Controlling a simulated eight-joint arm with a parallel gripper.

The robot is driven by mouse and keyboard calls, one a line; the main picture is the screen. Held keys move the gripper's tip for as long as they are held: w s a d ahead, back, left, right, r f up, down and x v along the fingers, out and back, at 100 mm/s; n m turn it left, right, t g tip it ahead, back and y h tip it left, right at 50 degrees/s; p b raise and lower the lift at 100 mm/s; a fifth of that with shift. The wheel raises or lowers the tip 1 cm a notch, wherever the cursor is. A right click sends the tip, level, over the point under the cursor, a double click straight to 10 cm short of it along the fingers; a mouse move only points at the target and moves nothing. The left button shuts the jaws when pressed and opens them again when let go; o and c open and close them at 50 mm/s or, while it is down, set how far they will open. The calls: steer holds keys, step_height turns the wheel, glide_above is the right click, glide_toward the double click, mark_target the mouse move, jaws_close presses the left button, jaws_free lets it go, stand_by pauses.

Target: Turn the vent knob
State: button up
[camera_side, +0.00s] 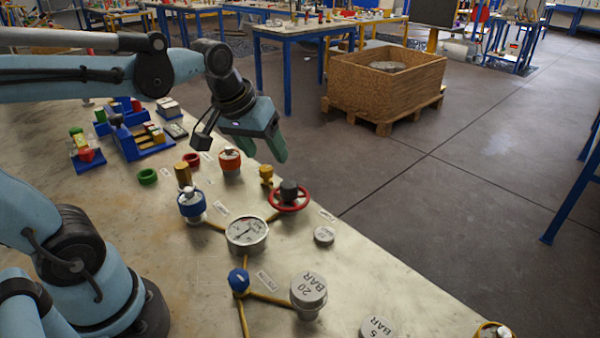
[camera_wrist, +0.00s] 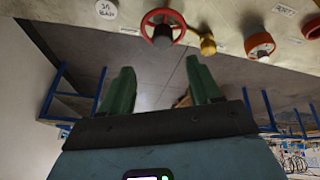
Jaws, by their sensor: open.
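My gripper (camera_side: 279,157) is open and empty, held above the table's far edge in the side view. In the wrist view its two green fingers (camera_wrist: 158,66) are spread wide apart with nothing between them. A small yellow knob (camera_side: 266,174) stands on the table just below the gripper; it also shows in the wrist view (camera_wrist: 208,45). A red handwheel (camera_side: 289,197) with a dark hub is close beside it, also in the wrist view (camera_wrist: 161,26). A blue knob (camera_side: 238,280) sits nearer the camera. Labels are too small to read, so which is the vent knob is unclear.
A pressure gauge (camera_side: 246,232), an orange-banded vessel (camera_side: 230,160), a blue-banded vessel (camera_side: 191,204) and a 20 BAR cap (camera_side: 308,290) stand around yellow pipes on the table (camera_side: 160,265). Blue trays with blocks (camera_side: 140,140) lie at the back left. Open floor is beyond the edge.

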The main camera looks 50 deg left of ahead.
steer(key=w+a+r+n+g, duration=0.1)
steer(key=w+a+n+g, duration=0.2)
steer(key=w+a+n, duration=0.3)
steer(key=n+g, duration=0.3)
steer(key=n, duration=0.2)
glide_toward(266, 167)
steer(key=shift+n, duration=0.3)
steer(key=f, duration=0.6)
steer(key=s+f, duration=0.1)
steer(key=f, duration=0.1)
steer(key=shift+a+f, duration=0.3)
steer(key=shift+f, duration=0.1)
steer(key=c, duration=1)
steer(key=shift+c, duration=0.2)
